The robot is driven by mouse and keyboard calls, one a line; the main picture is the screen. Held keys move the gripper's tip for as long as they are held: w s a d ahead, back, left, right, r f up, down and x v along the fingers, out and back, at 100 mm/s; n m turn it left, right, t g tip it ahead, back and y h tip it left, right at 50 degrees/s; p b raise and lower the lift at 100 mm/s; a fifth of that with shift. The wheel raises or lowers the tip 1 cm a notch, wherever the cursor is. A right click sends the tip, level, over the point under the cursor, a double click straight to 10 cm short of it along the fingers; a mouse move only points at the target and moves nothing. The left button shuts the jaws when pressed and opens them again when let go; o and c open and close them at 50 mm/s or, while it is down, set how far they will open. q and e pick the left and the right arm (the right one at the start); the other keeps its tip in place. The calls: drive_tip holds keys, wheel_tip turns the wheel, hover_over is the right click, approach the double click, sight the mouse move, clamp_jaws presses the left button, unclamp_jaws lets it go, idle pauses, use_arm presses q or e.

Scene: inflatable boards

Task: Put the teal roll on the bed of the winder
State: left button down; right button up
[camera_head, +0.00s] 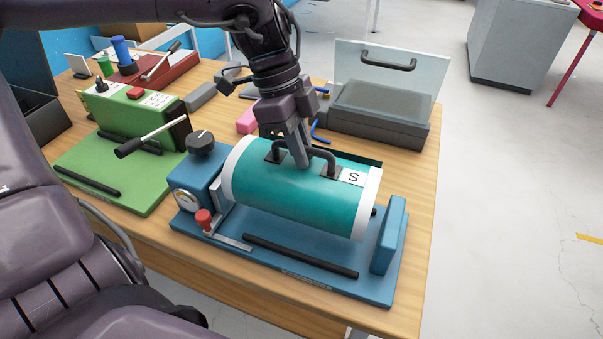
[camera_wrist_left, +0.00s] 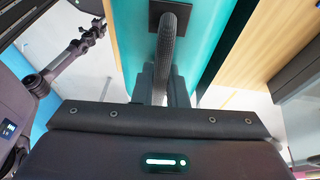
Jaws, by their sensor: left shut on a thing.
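The teal roll (camera_head: 297,193) has white end bands, a black handle on top and a white label marked S. It lies lengthwise over the blue winder (camera_head: 350,284), between the knob-and-gauge block (camera_head: 196,178) and the blue upright end plate (camera_head: 389,236). Whether it touches the bed's bars is hidden. My left gripper (camera_head: 295,152) comes from above and is shut on the roll's handle. In the left wrist view the handle (camera_wrist_left: 170,50) runs between the fingers, with the teal roll (camera_wrist_left: 135,25) beyond. My right gripper is not in view.
A green machine (camera_head: 110,185) with a lever stands to the left, and a red one (camera_head: 150,75) behind it. A grey case with a clear lid (camera_head: 380,105) stands at the back right. Pink and blue small items lie behind the roll. The table's right edge is close to the winder.

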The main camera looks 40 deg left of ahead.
sight(301, 175)
use_arm(q)
wheel_tip(301, 175, down, 2)
drive_tip(key=shift+f, duration=0.2)
wheel_tip(301, 175, down, 4)
drive_tip(key=shift+r, duration=0.15)
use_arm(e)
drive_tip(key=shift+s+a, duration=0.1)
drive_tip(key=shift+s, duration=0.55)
use_arm(q)
drive_tip(key=c, duration=1.5)
unclamp_jaws()
drive_tip(key=shift+o, duration=0.2)
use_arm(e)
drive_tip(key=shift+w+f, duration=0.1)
